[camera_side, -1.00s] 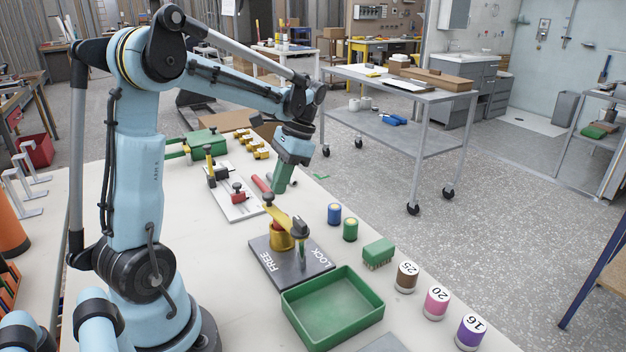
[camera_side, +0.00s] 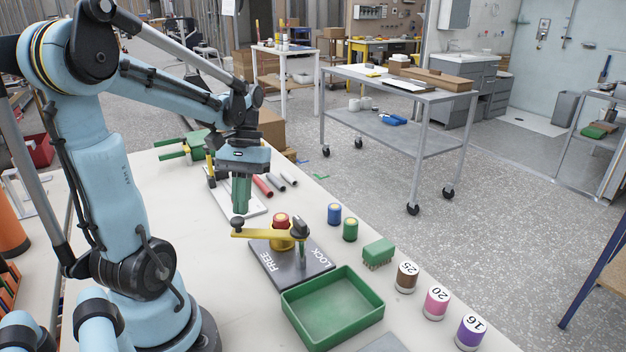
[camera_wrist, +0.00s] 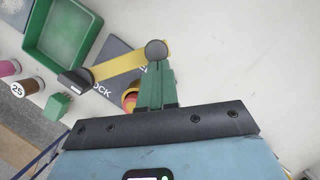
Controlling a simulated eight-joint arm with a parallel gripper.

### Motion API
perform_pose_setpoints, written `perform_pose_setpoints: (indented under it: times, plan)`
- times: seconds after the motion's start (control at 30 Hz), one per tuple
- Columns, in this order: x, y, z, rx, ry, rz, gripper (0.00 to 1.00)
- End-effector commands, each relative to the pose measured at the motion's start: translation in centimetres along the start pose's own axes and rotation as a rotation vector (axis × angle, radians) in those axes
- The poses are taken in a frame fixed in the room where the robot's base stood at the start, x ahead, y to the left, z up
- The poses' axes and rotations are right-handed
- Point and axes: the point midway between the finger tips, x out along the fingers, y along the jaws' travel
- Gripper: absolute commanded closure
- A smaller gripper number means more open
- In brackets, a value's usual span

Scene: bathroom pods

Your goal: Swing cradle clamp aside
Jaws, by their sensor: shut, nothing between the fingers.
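The cradle clamp has a yellow swing arm (camera_side: 262,233) on a dark pivot post (camera_side: 299,228), set on a grey plate (camera_side: 262,262) marked FREE and LOCK. The arm points left, over the FREE side, clear of the red-topped gold cylinder (camera_side: 281,222) in the cradle. A dark knob (camera_side: 238,222) stands at the arm's free end. My gripper (camera_side: 240,211) is shut and empty, its green fingers pointing down just above or beside the knob. In the wrist view the fingertips (camera_wrist: 158,64) overlap the knob (camera_wrist: 156,49); I cannot tell whether they touch.
A green tray (camera_side: 372,288) stands in front of the plate. A green brush-like block (camera_side: 378,254), blue and green cylinders (camera_side: 350,229) and numbered spools (camera_side: 437,303) line the right edge. A white fixture strip (camera_side: 252,205) lies behind my gripper. The bench left of the plate is clear.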

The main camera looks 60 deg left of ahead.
Motion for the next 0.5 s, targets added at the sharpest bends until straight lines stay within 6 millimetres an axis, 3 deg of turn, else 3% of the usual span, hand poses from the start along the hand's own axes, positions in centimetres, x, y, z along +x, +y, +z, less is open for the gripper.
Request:
perform_pose_setpoints:
  times: [0.5]
  plan:
    - [1.9, 0.6, 4.8, -0.400, 0.001, 0.160, 1.00]
